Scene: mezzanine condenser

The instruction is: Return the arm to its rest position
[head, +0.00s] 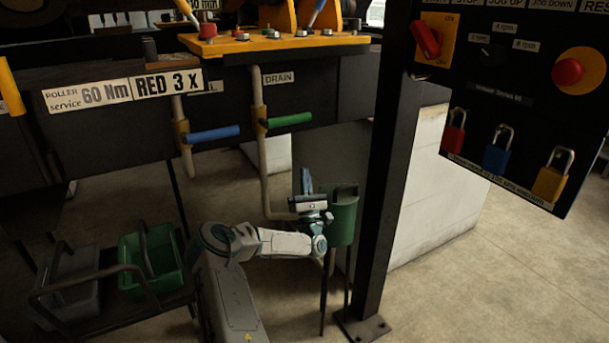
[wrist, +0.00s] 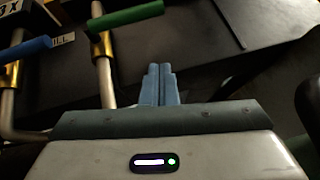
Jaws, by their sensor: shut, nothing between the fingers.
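My gripper (head: 306,182) points upward in the head view, at the end of my bent arm, just left of a green bin on a stand. In the wrist view the two blue fingers (wrist: 159,84) lie side by side, closed, with nothing between them. My arm reaches from the bottom of the head view to the right, below the pipes. The gripper's far side is partly hidden in the head view by its own wrist.
The green bin (head: 342,215) and a black post (head: 385,170) stand close to the right. Pipes with a blue handle (head: 213,133) and a green handle (head: 288,119) hang above. A green basket (head: 150,262) is at left. Padlocks hang on a panel (head: 490,95). Floor is clear at right.

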